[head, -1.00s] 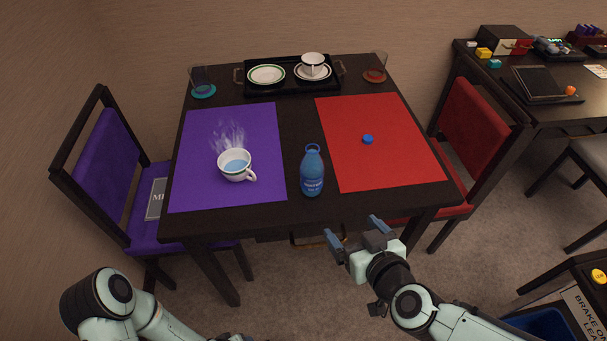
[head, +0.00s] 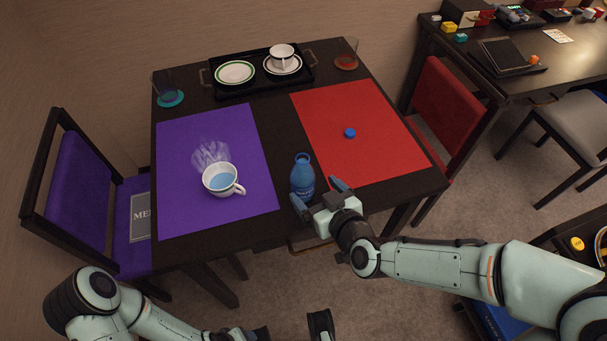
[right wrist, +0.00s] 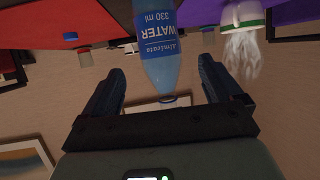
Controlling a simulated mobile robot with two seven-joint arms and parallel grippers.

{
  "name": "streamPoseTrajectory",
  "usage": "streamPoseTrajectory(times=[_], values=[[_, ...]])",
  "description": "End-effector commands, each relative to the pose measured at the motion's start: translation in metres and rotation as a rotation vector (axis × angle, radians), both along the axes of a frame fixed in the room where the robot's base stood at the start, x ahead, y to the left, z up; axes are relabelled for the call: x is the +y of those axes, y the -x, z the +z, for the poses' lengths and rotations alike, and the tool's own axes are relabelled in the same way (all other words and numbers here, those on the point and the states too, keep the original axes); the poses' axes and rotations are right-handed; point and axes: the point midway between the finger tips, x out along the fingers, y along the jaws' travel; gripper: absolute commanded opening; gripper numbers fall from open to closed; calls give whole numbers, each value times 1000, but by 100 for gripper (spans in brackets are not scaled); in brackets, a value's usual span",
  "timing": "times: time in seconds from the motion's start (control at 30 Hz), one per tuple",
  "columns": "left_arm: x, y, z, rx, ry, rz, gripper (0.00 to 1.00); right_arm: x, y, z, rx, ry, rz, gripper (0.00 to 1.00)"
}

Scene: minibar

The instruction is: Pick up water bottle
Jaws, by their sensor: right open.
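The water bottle (head: 302,178) is blue and stands upright near the front edge of the dark table, between the purple and red mats. In the right wrist view the bottle (right wrist: 158,50) appears upside down, with its label readable as water. My right gripper (head: 320,194) is open at the table's front edge, close to the bottle's front right side. In the right wrist view the bottle shows between the two spread fingers (right wrist: 160,85); I cannot tell if they touch it. My left gripper (head: 320,325) is only partly in view at the bottom, and its jaw state is unclear.
A steaming cup (head: 221,181) stands on the purple mat (head: 180,145), left of the bottle. A small blue disc (head: 350,132) lies on the red mat (head: 375,155). A black tray (head: 240,93) with dishes and two glasses are at the back. Chairs flank the table.

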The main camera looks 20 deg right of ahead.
Motion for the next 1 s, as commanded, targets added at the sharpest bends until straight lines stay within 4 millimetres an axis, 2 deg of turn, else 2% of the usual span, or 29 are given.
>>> streamPoseTrajectory(times=[0.03,0.3,0.4,0.67,0.9,1.0], values=[[-3,7,13,18,8,-8,57,1,-2,3,5,5,1,92],[-15,41,50,120,47,-44,57,9,-12,-5,1,-8,28,92],[-14,40,47,118,45,-42,57,11,-26,-12,-2,-9,23,92],[-14,41,47,122,45,-42,57,13,-40,-20,-3,-11,22,92],[-14,40,46,120,44,-42,57,15,-73,-32,-2,-9,23,92],[-14,40,45,118,45,-41,57,18,-82,-35,-3,-10,23,92]])
